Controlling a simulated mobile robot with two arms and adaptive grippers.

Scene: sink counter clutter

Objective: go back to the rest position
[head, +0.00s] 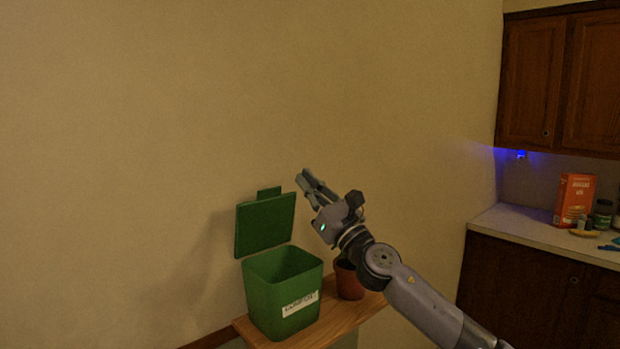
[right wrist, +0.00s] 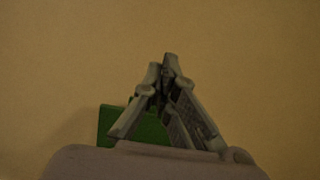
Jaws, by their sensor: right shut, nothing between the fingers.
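My right gripper (head: 305,179) is shut and empty. It is raised in front of the wall, just above and to the right of the open lid of a green bin. In the right wrist view its fingers (right wrist: 167,62) meet at the tips, with part of the green lid (right wrist: 115,122) behind them. My right arm reaches in from the lower right of the head view. My left gripper is in neither view.
The green bin (head: 262,297) stands on a small wooden table (head: 361,308) with its lid (head: 265,226) up. A brown pot (head: 347,282) is beside it, partly behind my arm. At right, a counter (head: 513,222) holds an orange box (head: 573,200) and jars. The wall above the bin is bare.

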